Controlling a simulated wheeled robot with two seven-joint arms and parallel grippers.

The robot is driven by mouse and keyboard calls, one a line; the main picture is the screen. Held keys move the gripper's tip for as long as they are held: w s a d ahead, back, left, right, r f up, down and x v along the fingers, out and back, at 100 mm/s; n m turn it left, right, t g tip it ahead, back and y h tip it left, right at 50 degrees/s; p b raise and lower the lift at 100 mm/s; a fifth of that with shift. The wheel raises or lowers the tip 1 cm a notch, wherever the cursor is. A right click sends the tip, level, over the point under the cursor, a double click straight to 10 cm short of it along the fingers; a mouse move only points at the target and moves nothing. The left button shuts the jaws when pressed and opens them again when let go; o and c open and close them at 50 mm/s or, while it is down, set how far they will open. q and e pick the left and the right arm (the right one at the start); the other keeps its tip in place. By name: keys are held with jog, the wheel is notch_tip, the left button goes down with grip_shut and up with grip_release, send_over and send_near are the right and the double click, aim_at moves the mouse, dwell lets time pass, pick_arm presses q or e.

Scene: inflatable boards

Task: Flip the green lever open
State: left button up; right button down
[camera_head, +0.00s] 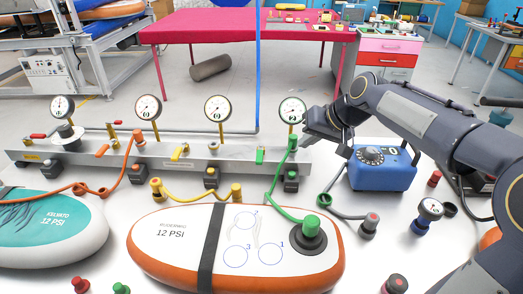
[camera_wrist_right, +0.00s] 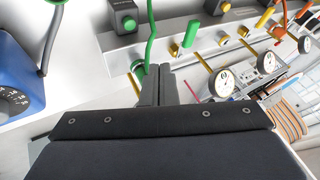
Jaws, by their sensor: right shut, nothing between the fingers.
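The green lever (camera_head: 260,155) sits on the front of the grey metal manifold (camera_head: 130,156), below and left of the rightmost gauge. It also shows in the right wrist view as a green handle (camera_wrist_right: 190,34). My right gripper (camera_head: 308,126) is shut and empty, beside the rightmost gauge and right of the lever. In the wrist view its fingertips (camera_wrist_right: 158,76) lie together, apart from the lever and close to the green hose fitting (camera_wrist_right: 138,68). Whether they touch that fitting is unclear. My left gripper is out of view.
A green hose (camera_head: 272,190) runs from the manifold to the orange-edged board (camera_head: 165,252). The rightmost gauge (camera_head: 292,109) stands close to my gripper. A blue box with a dial (camera_head: 382,168) stands under my right arm. Yellow (camera_head: 180,152) and orange (camera_head: 102,150) levers are further left.

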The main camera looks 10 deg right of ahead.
aim_at(260, 153)
jog(key=x, duration=1)
jog(key=shift+s, duration=0.1)
jog(key=shift+w+a, duration=0.3)
jog(key=shift+a, duration=0.65)
jog(key=shift+w+a, duration=0.3)
jog(key=shift+a, duration=0.7)
